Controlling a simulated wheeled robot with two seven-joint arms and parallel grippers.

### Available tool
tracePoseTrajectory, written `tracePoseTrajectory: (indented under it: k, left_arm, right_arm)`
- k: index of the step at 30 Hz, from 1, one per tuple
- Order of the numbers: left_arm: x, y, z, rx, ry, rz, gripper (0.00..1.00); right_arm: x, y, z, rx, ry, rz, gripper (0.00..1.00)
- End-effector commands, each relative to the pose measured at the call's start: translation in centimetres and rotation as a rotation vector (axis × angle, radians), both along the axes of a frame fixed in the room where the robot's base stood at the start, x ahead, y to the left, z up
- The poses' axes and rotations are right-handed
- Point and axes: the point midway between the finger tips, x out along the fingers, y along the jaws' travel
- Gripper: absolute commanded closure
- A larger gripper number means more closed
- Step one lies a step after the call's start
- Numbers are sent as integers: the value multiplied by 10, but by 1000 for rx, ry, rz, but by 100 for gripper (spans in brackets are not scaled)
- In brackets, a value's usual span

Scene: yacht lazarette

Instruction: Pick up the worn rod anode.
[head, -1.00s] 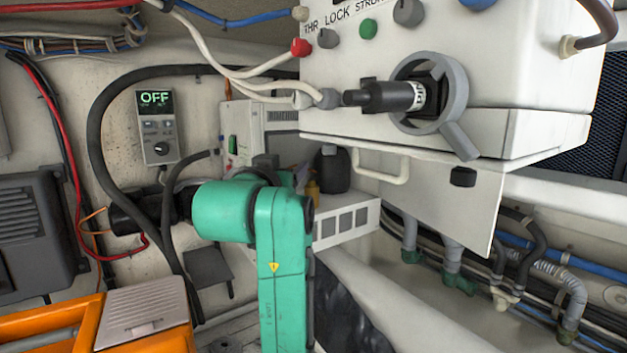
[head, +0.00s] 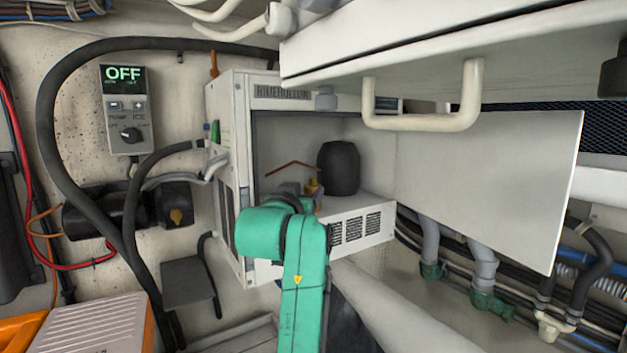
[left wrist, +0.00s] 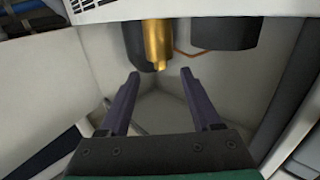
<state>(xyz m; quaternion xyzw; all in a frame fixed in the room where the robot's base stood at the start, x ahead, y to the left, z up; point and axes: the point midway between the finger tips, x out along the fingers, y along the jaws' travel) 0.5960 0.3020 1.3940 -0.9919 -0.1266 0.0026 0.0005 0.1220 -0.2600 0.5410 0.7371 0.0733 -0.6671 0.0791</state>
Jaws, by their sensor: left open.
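A small brass-coloured piece (head: 312,187) stands upright inside an open white box, beside a dark round canister (head: 339,167). In the left wrist view, the brass-coloured cylinder (left wrist: 157,44) is beyond my fingertips and roughly in line with the gap between them. I cannot tell for certain whether it is the worn rod anode. My left gripper (left wrist: 161,76) is open, with nothing between its dark fingers. In the head view my green arm reaches to the box opening and hides most of the gripper. My right gripper is not in view.
The white box (head: 362,226) has a vented front edge. Its door panel (head: 490,185) hangs open to the right. A white cabinet with a handle (head: 425,122) overhangs it. Black hoses (head: 55,150) and an OFF control panel (head: 125,110) are on the left wall.

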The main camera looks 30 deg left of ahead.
Motion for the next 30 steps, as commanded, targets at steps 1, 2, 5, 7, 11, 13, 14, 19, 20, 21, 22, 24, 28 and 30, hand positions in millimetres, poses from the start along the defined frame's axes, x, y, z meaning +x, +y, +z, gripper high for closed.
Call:
tracePoseTrajectory:
  k: [1,2,5,7,11,13,14,19,20,21,22,24,28,30]
  left_arm:
    - [12,3,7,-1,5,0,35]
    - [19,5,7,-2,4,0,35]
    - [33,8,5,-1,2,0,35]
    - [41,11,6,-1,2,0,35]
    - [63,17,15,-1,3,0,35]
    - [76,20,12,-1,3,0,35]
    - [80,21,11,-1,2,0,35]
    - [86,22,5,-1,-1,-1,35]
    - [86,22,5,-1,-1,-1,35]
    - [86,22,5,-1,-1,-1,35]
    - [86,22,5,-1,-1,-1,39]
    - [86,22,5,-1,-1,-1,66]
    - [86,22,5,-1,-1,-2,100]
    - [85,22,5,0,-2,-1,100]
  right_arm:
    - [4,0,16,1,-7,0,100]
    - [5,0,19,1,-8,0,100]
    - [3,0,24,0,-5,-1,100]
    - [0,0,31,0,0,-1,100]
    - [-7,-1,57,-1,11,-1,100]
    - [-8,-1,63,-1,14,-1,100]
    - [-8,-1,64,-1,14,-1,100]
    - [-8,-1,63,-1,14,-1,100]
    - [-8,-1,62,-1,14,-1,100]
    - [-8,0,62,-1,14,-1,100]
    - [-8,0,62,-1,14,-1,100]
    - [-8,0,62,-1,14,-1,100]
    - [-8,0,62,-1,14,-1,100]
    - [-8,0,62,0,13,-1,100]
